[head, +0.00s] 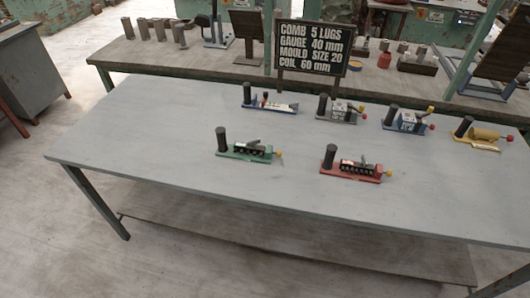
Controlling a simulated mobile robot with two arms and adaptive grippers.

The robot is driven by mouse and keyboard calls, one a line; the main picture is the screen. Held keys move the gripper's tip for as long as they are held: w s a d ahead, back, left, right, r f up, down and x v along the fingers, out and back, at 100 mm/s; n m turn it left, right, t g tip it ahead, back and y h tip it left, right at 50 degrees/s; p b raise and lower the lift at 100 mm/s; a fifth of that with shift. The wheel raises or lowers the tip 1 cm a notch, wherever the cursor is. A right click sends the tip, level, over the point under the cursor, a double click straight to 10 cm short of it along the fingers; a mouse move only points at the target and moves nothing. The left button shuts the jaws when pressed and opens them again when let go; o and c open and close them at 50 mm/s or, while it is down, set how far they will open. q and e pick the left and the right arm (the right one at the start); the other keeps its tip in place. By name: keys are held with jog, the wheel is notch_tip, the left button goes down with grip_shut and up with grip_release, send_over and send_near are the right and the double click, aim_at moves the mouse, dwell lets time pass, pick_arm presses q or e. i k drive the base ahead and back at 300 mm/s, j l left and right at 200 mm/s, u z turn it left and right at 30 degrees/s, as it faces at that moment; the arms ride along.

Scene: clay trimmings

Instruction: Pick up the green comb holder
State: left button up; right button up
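The green comb holder (247,154) stands on the grey table at the front left of a group of similar holders. It has a flat green base, an upright dark cylinder at its left end, a dark comb-like row with small light parts on top, and a yellow knob at its right end. Nothing covers it. Neither of my grippers is in the head view.
A red holder (351,171) stands to its right. Behind are blue (269,105), grey (341,112), another blue (406,123) and yellow (483,137) holders. A black sign (312,48) stands at the back edge. The grey table (130,130) is clear at left and front.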

aim_at(240, 151)
jog(key=l+u, duration=0.25)
jog(key=l, duration=0.2)
jog(key=i+j+z, duration=0.1)
jog(key=i+j, duration=0.15)
jog(key=i+j+z, duration=0.15)
jog(key=j, duration=0.25)
jog(key=i+j+z, duration=0.1)
jog(key=i+j, duration=0.15)
jog(key=i+j+z, duration=0.15)
jog(key=j, duration=0.35)
jog(key=k, duration=0.2)
jog(key=i, duration=0.25)
